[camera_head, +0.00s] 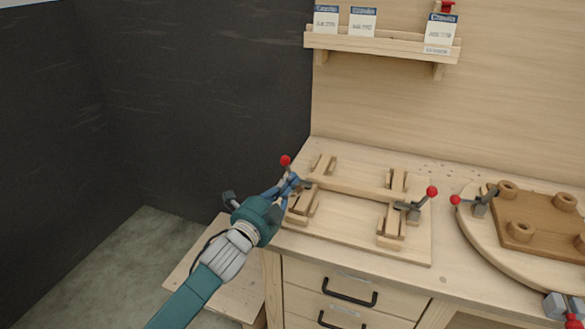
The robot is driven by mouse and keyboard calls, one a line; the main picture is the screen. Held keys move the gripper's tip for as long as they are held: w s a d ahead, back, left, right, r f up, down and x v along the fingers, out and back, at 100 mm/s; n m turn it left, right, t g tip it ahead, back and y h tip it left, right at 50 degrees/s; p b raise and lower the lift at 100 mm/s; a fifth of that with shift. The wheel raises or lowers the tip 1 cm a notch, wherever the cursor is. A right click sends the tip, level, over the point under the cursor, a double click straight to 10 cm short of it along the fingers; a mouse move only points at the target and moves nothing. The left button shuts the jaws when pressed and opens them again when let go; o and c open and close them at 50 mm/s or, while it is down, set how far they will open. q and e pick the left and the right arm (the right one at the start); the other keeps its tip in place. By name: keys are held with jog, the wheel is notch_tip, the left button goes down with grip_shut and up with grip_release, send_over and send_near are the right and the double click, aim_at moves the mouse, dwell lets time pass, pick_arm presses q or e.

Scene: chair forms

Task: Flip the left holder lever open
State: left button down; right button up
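The left holder lever has a red ball knob (285,160) and points up at the left edge of the wooden jig board (350,238). My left gripper (289,184) comes in from the lower left, with its blue fingers at the lever's base, just below the knob. The fingers overlap the dark lever parts, so I cannot tell whether they touch or grip it. The right holder lever, with a red knob (432,191), stands raised and tilted to the right on the same board. My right gripper is not in view.
Wooden holder blocks (397,181) stand on the board. To the right, a round board (478,237) carries a brown wooden piece (535,214) and another red-knobbed clamp (482,204). A shelf with cards (380,45) hangs above. Drawers (330,275) are below. A dark wall stands left.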

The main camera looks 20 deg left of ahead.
pick_arm(q)
jog(key=w+b, duration=0.1)
jog(key=w, duration=0.2)
jog(key=w+d+b, duration=0.1)
jog(key=w+b, duration=0.1)
jog(key=w, duration=0.1)
jog(key=w+b, duration=0.1)
jog(key=w, duration=0.2)
jog(key=shift+w+d+f, duration=0.15)
jog(key=shift+w+d, duration=0.05)
jog(key=shift+d, duration=0.1)
jog(key=a, duration=0.1)
jog(key=a+b, duration=0.1)
jog(key=a, duration=0.1)
jog(key=shift+a+f, duration=0.2)
jog(key=shift+a, duration=0.1)
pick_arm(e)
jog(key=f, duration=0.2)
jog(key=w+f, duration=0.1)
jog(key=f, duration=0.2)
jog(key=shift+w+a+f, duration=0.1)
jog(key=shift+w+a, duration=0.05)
pick_arm(q)
jog(key=shift+s, duration=0.1)
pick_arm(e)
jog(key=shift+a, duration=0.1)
